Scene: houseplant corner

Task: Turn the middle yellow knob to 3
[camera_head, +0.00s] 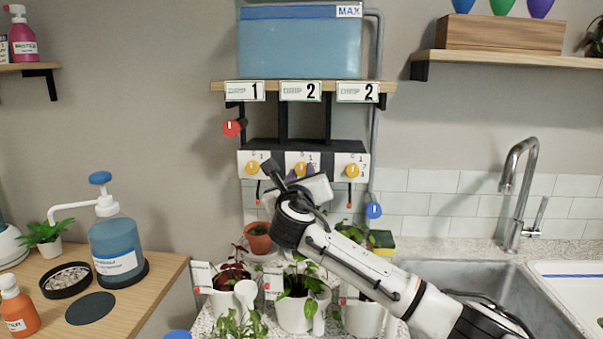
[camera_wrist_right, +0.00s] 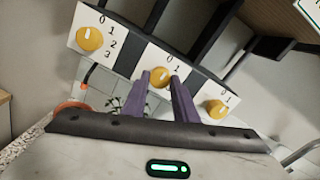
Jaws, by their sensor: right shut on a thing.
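The middle yellow knob (camera_head: 301,169) sits on the centre white dial plate of the dark bar under the shelf; it also shows in the right wrist view (camera_wrist_right: 159,77). My right gripper (camera_wrist_right: 160,82) has its two purple fingers on either side of this knob, shut on it. In the right wrist view, 0 and 1 show beside the knob; the right finger hides the rest of its scale. A pale mark shows on the knob, but I cannot tell exactly which number it points to. My left gripper is not in view.
Yellow knobs sit left (camera_head: 252,168) and right (camera_head: 351,171) of it. A red valve handle (camera_head: 231,128) and a blue one (camera_head: 374,211) are nearby. Above is a water tank (camera_head: 300,45). Potted plants (camera_head: 296,312) stand below my right arm; a sink (camera_head: 480,285) is right.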

